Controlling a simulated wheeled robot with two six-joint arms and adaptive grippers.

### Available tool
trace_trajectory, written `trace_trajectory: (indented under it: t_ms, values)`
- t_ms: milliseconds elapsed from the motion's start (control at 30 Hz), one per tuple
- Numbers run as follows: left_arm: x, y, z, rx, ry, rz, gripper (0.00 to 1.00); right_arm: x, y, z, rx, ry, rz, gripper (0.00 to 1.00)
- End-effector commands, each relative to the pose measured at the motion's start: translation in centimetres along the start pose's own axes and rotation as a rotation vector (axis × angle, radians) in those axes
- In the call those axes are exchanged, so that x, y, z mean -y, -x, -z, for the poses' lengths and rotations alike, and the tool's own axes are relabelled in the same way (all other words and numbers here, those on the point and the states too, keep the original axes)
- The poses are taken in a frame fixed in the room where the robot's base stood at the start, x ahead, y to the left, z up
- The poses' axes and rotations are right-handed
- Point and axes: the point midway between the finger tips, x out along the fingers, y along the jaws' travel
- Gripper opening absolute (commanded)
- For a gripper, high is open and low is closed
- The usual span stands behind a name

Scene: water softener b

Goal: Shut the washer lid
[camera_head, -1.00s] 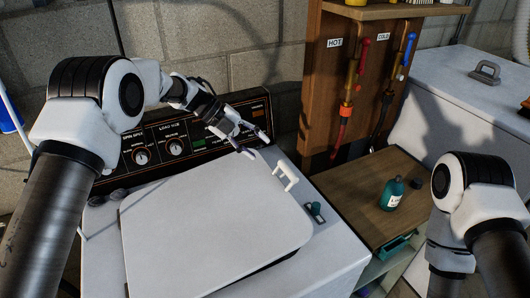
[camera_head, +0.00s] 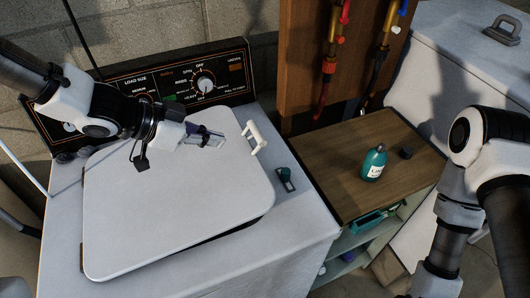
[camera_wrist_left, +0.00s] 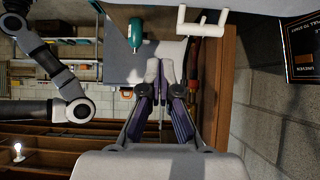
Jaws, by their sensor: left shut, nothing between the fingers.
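The white washer lid (camera_head: 175,205) lies almost flat over the washer top (camera_head: 300,222), with a dark gap showing under its front right edge. A small white handle-like bracket (camera_head: 254,138) stands up at the lid's back right. My left gripper (camera_head: 218,139) is shut and empty, above the back part of the lid and left of the bracket. Whether it touches the lid is unclear. In the left wrist view the gripper's fingers (camera_wrist_left: 161,72) point toward the teal bottle and white bracket (camera_wrist_left: 203,22). My right arm shows at the right, but its gripper is out of view.
The control panel (camera_head: 160,88) with knobs stands behind the lid. Hoses and valves (camera_head: 331,67) hang behind. A white chest (camera_head: 455,75) stands at far right.

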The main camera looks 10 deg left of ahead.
Motion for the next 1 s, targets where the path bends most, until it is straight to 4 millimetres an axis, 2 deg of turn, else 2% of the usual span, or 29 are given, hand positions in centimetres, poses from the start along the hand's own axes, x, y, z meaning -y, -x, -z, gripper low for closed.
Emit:
trace_trajectory:
  t_ms: [267,533,733,1000]
  values:
    - [0.0,-4.8,-0.5,0.01,-0.009,-0.001,0.0,0.0,-2.0,0.0,0.001,0.001,0.0,0.27]
    - [0.0,-10.4,-0.4,0.004,-0.007,-0.002,0.0,0.0,-2.4,0.0,0.0,0.0,0.0,0.27]
    - [0.1,-12.3,-2.5,0.001,-0.006,-0.002,0.0,0.0,-2.5,0.0,0.0,0.0,0.0,0.27]
    - [0.1,-12.7,-2.9,0.0,-0.008,0.0,0.0,0.0,-2.5,0.0,0.0,0.0,0.0,0.27]
